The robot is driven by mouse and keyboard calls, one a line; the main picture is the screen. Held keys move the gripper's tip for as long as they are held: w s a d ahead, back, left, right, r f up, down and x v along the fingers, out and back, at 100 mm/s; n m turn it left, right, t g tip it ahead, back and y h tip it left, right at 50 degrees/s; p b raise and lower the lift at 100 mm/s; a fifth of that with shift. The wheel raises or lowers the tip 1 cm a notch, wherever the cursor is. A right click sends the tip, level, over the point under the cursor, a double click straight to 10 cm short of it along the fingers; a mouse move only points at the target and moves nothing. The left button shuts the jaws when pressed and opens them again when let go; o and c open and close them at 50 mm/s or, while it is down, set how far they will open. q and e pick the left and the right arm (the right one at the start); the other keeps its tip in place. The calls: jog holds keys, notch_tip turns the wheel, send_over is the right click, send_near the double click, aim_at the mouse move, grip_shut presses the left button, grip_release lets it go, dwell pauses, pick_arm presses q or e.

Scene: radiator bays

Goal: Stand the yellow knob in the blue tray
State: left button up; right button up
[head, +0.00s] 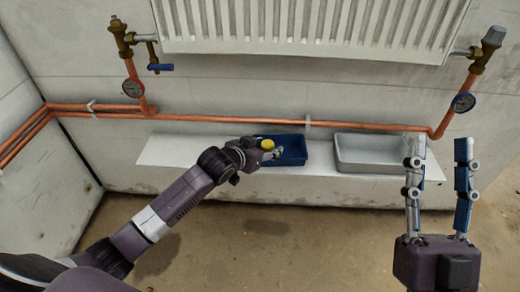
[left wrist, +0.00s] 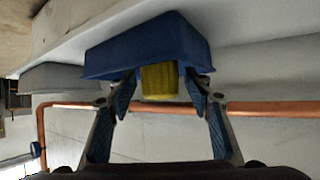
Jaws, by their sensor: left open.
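The yellow knob (head: 267,144) shows at the left part of the blue tray (head: 295,157) in the head view. My left gripper (head: 270,153) is there, partly covering the tray. In the left wrist view, which looks upside down, the knob (left wrist: 160,81) is between my open left fingers (left wrist: 165,82), with a gap on each side. It sticks out past the rim of the blue tray (left wrist: 145,48); the tray wall hides its other end, so I cannot see its base. My right gripper (head: 440,148) is open and empty at the right.
A grey tray (head: 375,167) stands right of the blue one on a white ledge (head: 175,150). Copper pipes (head: 230,119) run along the wall just behind the trays, below a radiator (head: 310,25). Valves and gauges (head: 133,88) flank it. The ledge's left end is clear.

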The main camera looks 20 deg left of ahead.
aim_at(264, 148)
pick_arm(q)
jog(key=p+v, duration=0.2)
jog(key=v, duration=0.3)
jog(key=shift+s+a+r, duration=0.1)
jog(key=shift+s+r, duration=0.05)
jog(key=shift+s, duration=0.15)
jog(key=s+d+r+t+p, duration=0.1)
jog(key=s+d+r, duration=0.2)
jog(key=s, duration=0.5)
jog(key=s+d+r+t+p, duration=0.1)
jog(key=s+d+r, duration=0.3)
jog(key=s, duration=0.5)
notch_tip(264, 148, up, 2)
jog(key=shift+d, duration=0.3)
pick_arm(e)
jog(key=w+d+f+g+h, duration=0.1)
jog(key=f+g, duration=0.4)
jog(key=f, duration=0.5)
jog(key=w+f+g+h, duration=0.2)
jog(key=f+g, duration=0.4)
jog(key=f, duration=0.5)
jog(key=shift+w+d+h, duration=0.35)
jog(key=shift+w+h, duration=0.05)
jog(key=shift+w, duration=0.05)
